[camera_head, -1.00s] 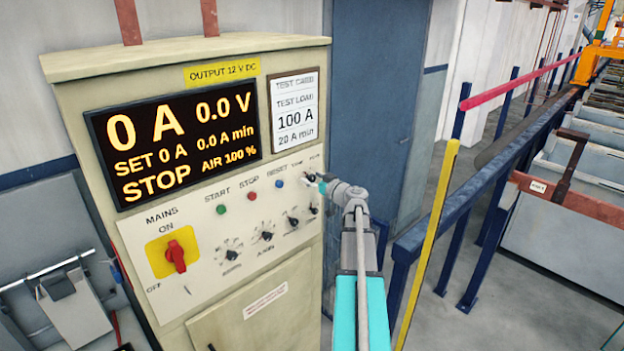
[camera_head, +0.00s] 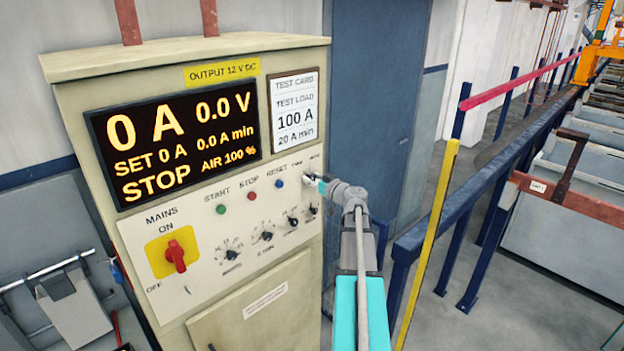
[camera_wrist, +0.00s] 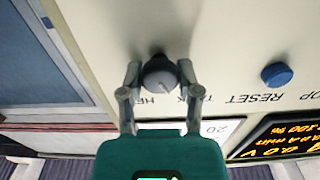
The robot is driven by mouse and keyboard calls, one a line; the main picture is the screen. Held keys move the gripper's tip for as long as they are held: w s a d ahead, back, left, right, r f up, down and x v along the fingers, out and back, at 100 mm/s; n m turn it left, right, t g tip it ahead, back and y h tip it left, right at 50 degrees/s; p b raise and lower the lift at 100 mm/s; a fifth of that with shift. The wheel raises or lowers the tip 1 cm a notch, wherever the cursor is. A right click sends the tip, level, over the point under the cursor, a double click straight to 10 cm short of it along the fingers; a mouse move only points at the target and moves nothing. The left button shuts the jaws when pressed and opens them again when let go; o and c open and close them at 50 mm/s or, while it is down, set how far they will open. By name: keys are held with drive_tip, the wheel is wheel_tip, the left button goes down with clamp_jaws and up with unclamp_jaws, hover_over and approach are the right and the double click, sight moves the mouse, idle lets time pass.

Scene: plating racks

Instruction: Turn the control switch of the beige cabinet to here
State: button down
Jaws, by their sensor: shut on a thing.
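The beige cabinet (camera_head: 220,60) fills the left half of the head view. The control switch, a dark knob with a grey round face (camera_wrist: 160,76), shows in the wrist view near the printed words "TANK" and "HE...", the second partly hidden. My gripper (camera_wrist: 160,84) is shut on this knob, one finger at each side. A pale line on its face slants, but I cannot tell which word it points to. In the head view my gripper (camera_head: 311,183) is at the right end of the cabinet's panel and mostly hides the switch.
A blue button (camera_wrist: 277,75) sits beside the switch. Several small black knobs (camera_head: 267,236) and the red mains switch (camera_head: 176,256) are on the same panel. The display (camera_head: 172,138) reads STOP. A yellow post (camera_head: 428,240) and blue railing (camera_head: 470,200) stand to the right.

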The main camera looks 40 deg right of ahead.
drive_tip(key=m, duration=0.5)
drive_tip(key=shift+d+m, duration=0.1)
drive_tip(key=shift+m, duration=0.2)
drive_tip(key=m, duration=0.6)
drive_tip(key=shift+d, duration=0.1)
idle(0.3)
drive_tip(key=shift+c, duration=1.5)
unclamp_jaws()
drive_tip(key=shift+w, duration=0.1)
